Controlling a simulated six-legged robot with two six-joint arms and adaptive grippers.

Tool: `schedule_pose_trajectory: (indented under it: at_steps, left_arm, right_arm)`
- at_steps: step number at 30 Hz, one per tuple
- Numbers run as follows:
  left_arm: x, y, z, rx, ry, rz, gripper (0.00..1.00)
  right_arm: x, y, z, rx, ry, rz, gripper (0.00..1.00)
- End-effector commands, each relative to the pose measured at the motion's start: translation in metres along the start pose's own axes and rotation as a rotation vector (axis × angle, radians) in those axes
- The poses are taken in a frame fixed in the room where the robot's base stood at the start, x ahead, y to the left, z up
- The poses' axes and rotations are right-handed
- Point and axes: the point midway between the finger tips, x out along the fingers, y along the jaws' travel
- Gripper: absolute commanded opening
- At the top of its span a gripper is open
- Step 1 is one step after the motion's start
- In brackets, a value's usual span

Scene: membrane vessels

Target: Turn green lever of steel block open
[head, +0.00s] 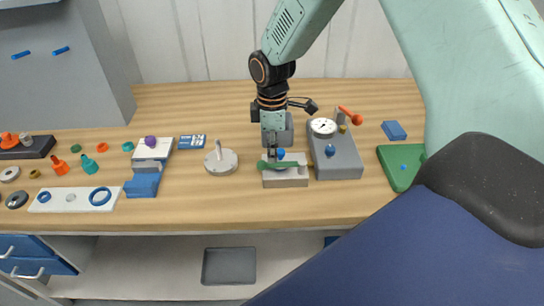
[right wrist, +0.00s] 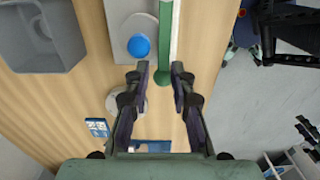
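The steel block (head: 286,180) sits near the table's front edge. Its green lever (head: 290,165) lies roughly left-right along the block, with a rounded end at the left. A blue knob (head: 281,153) shows behind the lever. In the right wrist view the lever (right wrist: 165,40) runs down from the top edge beside the blue knob (right wrist: 139,46), and its round end lies between my fingertips. My right gripper (right wrist: 161,68) is open, with a gap on both sides of the lever end. In the head view my right gripper (head: 271,150) is over the block's left part. My left gripper is not in view.
A round disc with a pin (head: 221,163) stands on the left. A blue vise (head: 143,184) is further left. A green board (head: 392,165) lies at the right.

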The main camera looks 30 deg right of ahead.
Motion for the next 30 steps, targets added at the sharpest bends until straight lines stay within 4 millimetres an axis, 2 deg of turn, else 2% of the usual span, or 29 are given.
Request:
schedule_pose_trajectory:
  at_steps: [1, 6, 16, 25, 30]
  left_arm:
    - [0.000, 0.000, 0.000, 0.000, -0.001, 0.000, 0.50]
    - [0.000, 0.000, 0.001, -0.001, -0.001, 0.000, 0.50]
    - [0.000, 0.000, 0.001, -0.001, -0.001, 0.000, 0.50]
    - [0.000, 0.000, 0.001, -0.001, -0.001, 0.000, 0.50]
    - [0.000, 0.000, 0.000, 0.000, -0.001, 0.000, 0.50]
  right_arm:
    - [0.008, -0.002, 0.000, 0.000, -0.002, -0.002, 0.24]
    - [0.023, -0.004, 0.000, -0.001, -0.001, 0.000, 0.24]
    - [0.028, -0.005, 0.000, -0.001, 0.000, 0.001, 0.24]
    - [0.028, -0.003, 0.000, 0.000, 0.000, 0.000, 0.00]
    - [0.028, -0.002, 0.000, 0.000, 0.000, 0.000, 0.00]
